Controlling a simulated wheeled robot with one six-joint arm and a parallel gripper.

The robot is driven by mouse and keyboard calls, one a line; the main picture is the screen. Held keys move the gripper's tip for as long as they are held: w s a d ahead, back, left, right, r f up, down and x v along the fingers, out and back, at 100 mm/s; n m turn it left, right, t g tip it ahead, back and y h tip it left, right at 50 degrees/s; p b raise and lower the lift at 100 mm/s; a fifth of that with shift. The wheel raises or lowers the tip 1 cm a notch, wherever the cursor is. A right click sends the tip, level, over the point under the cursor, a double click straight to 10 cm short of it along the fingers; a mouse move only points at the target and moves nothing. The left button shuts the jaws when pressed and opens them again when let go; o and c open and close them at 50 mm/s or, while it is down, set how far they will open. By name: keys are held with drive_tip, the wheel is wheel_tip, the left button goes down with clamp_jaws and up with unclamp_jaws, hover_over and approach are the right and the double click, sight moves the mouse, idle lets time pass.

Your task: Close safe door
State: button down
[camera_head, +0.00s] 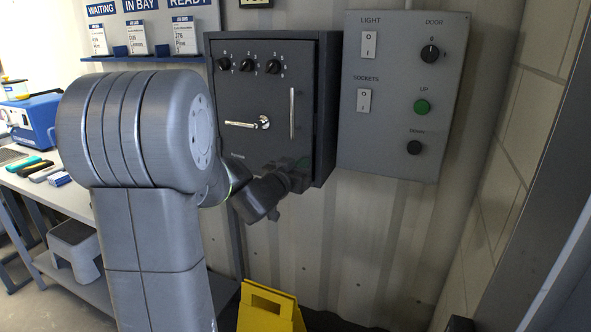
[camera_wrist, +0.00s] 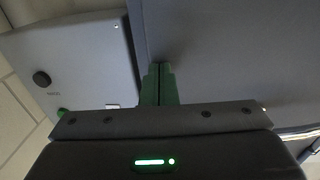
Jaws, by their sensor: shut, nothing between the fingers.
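The dark grey safe (camera_head: 328,95) is mounted on the corrugated wall. Its door (camera_head: 245,95) carries three black dials, a round hub with a pale lever (camera_head: 250,123) and an upright bar handle (camera_head: 292,113). The door looks flush or nearly flush with the body; a small gap cannot be ruled out. My gripper (camera_head: 302,174) is at the lower right part of the door and hides that corner. In the wrist view my green fingers (camera_wrist: 158,75) are together and empty, close to the grey door face (camera_wrist: 230,55), near its edge. Contact cannot be told.
A grey control panel (camera_head: 390,140) with switches and knobs is on the wall right of the safe. A yellow floor sign (camera_head: 268,308) stands below. A workbench (camera_head: 60,195) with tools and a blue machine (camera_head: 38,120) is at left. A card shelf (camera_head: 140,57) hangs above left.

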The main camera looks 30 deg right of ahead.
idle(0.3)
drive_tip(key=d+b, duration=0.1)
drive_tip(key=w+d+t+b, duration=0.1)
drive_tip(key=d+n+y+b, duration=0.1)
drive_tip(key=shift+w+f+t, duration=0.15)
drive_tip(key=shift+w+t, duration=0.1)
drive_tip(key=shift+t, duration=0.05)
drive_tip(key=shift+r, duration=0.45)
